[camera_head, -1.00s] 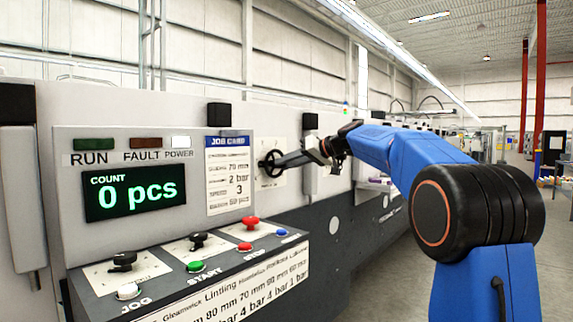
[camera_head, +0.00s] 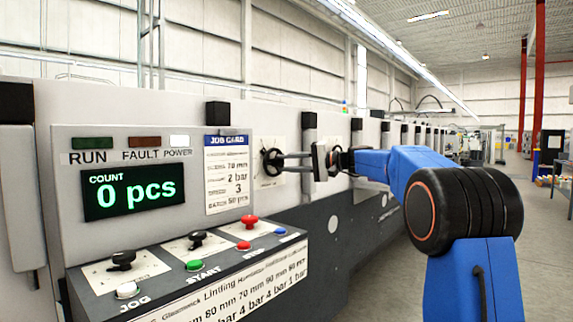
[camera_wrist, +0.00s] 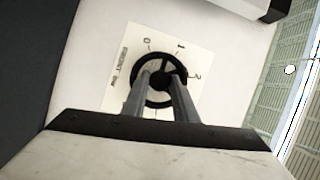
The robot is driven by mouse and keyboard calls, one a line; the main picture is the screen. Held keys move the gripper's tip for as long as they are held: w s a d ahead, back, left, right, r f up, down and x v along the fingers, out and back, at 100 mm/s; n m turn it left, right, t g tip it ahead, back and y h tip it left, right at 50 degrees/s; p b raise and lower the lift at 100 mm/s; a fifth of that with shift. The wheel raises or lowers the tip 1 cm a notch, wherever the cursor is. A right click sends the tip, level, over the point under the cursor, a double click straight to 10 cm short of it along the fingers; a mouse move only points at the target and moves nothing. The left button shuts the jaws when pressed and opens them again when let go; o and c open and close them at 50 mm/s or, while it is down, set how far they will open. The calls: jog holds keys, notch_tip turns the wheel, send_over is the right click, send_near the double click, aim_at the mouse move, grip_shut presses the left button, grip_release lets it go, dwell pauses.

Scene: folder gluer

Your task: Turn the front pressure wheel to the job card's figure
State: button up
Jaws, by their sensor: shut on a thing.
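The front pressure wheel (camera_head: 272,161) is a small black handwheel on a pale dial plate on the machine's side, right of the job card. My gripper (camera_head: 277,162) reaches it from the right with two long grey fingers, shut on the wheel. In the wrist view the wheel (camera_wrist: 149,92) sits between the fingertips (camera_wrist: 160,80). Its plate (camera_wrist: 120,98) reads "FRONT bar" with figures 0, 1 and 2 showing; the fingers hide part of the scale, and I cannot tell the pointer's setting. The job card (camera_head: 227,175) shows a line with "2 bar".
The control panel's screen (camera_head: 134,191) reads 0 pcs, and the power lamp (camera_head: 179,142) is lit. A sloped console (camera_head: 215,262) with buttons and knobs juts out below the card. Open floor (camera_head: 375,285) lies to the right of the machine.

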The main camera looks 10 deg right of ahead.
jog(key=shift+f+m+y, duration=0.1)
jog(key=shift+m+y, duration=0.2)
jog(key=shift+m, duration=0.7)
jog(key=o, duration=1.1)
jog(key=shift+c, duration=0.2)
jog(key=v, duration=1.7)
jog(key=shift+d+f, duration=0.2)
jog(key=shift+f, duration=0.05)
jog(key=shift+s, duration=0.15)
